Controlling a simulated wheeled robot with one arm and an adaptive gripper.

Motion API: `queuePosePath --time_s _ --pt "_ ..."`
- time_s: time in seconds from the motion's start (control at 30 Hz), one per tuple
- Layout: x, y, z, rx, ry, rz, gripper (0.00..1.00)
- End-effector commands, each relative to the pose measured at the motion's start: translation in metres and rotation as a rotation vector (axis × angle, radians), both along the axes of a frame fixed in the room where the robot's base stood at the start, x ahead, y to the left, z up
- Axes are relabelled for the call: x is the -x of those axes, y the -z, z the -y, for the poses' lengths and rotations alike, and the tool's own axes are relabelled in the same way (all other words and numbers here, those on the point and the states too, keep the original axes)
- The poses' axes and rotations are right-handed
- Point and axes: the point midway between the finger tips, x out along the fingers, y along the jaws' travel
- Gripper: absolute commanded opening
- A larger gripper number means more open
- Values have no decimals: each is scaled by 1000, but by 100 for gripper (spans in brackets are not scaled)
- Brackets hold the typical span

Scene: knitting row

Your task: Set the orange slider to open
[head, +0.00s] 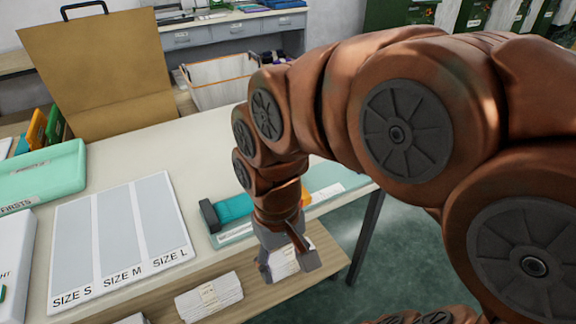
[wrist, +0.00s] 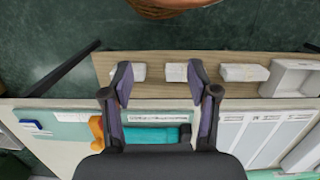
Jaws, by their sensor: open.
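The orange slider (wrist: 97,131) shows at the left end of a teal block (wrist: 150,135) in the wrist view. In the head view a sliver of the slider (head: 305,197) shows just right of my wrist, and the teal block (head: 234,206) has a dark end piece (head: 209,215) at its left. They sit on a pale green base (head: 228,237) at the table's front edge; my arm hides part of it. My gripper (head: 288,265) is open and empty, pointing down, and appears just beyond the table's front edge. The wrist view shows its spread fingers (wrist: 160,78).
A wooden shelf (head: 275,287) with white bundles (head: 209,296) lies below the tabletop. A size mat (head: 122,240) lies left of the base. A mint tray (head: 45,178) and a brown board (head: 98,75) stand farther back. Bare tabletop (head: 150,143) shows behind the mat.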

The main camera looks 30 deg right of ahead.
Motion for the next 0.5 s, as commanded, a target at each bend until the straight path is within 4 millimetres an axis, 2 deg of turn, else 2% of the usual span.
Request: queuePosePath --time_s 0.03,0.27,0.5 --pt "-19 -4 4 1 26 8 60" --pt "-99 -19 34 3 190 52 60" --pt "-176 -21 86 10 406 93 60"
